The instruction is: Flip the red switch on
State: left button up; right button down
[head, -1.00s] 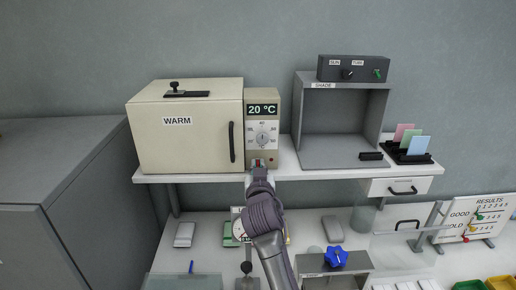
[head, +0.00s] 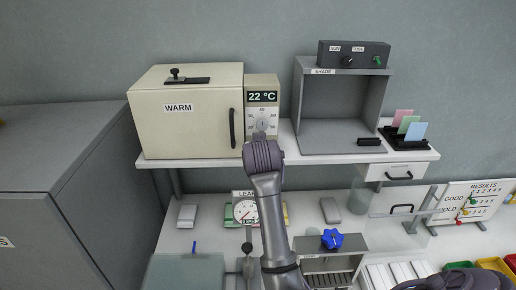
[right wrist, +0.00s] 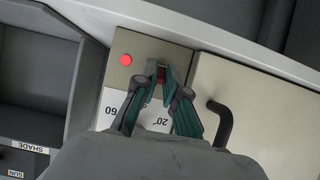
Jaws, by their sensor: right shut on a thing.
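The red switch (right wrist: 160,78) is on the lower front of the beige control panel (right wrist: 180,50), which looks upside down in the right wrist view. My right gripper (right wrist: 161,68) has its teal fingers shut on the switch, hiding most of it. A round red lamp (right wrist: 125,60) beside it glows bright. In the head view my right wrist (head: 263,155) covers the switch and lamp. The panel's display (head: 263,97) reads 22 °C above the white dial (head: 263,122). My left gripper is not in view.
The WARM cabinet (head: 190,135) with its dark handle (head: 232,128) stands directly left of the panel. The grey SHADE box (head: 310,110) stands to the right on the same shelf.

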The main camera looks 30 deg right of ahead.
jog(key=shift+f, duration=0.1)
jog(key=c, duration=1.2)
grip_release()
jog(key=shift+c, duration=0.2)
jog(key=v, duration=0.7)
jog(key=shift+s+a+r, duration=0.15)
jog(key=shift+r, duration=0.05)
